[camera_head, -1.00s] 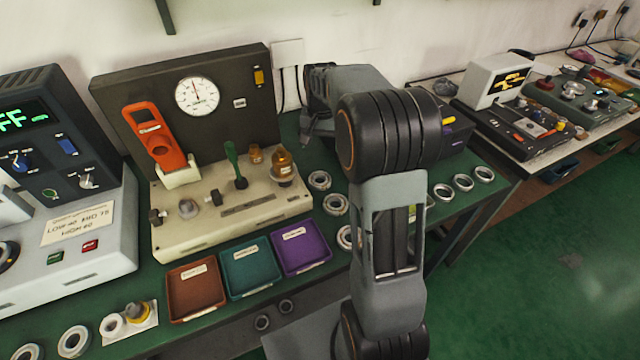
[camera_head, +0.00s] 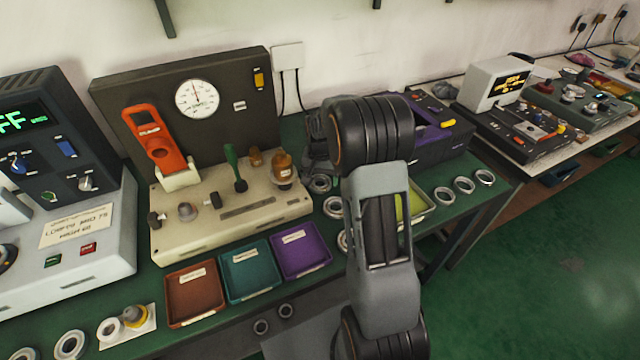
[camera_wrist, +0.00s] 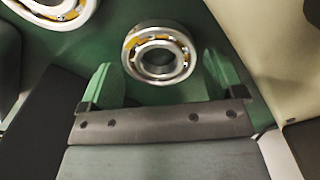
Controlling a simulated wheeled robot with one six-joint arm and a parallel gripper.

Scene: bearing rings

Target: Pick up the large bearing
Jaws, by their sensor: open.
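In the wrist view, a silver bearing ring (camera_wrist: 160,54) with orange cage parts lies on the green bench just ahead of and between the two green fingers of my gripper (camera_wrist: 158,66). The fingers are apart, with nothing gripped. A second bearing (camera_wrist: 58,10) is cut off at the top left. In the head view, my gripper (camera_head: 319,158) is low over the bench behind my arm, mostly dark and partly hidden. Bearings (camera_head: 320,183) and (camera_head: 333,207) lie close by, and another (camera_head: 343,241) is partly covered by my arm. I cannot tell which is the large one.
A beige test fixture (camera_head: 232,213) with a gauge panel stands left of my gripper. Brown (camera_head: 196,318), teal (camera_head: 250,296) and purple (camera_head: 301,274) trays line the front edge. A black-and-purple box (camera_head: 440,140) stands to the right, near several more bearings (camera_head: 464,185).

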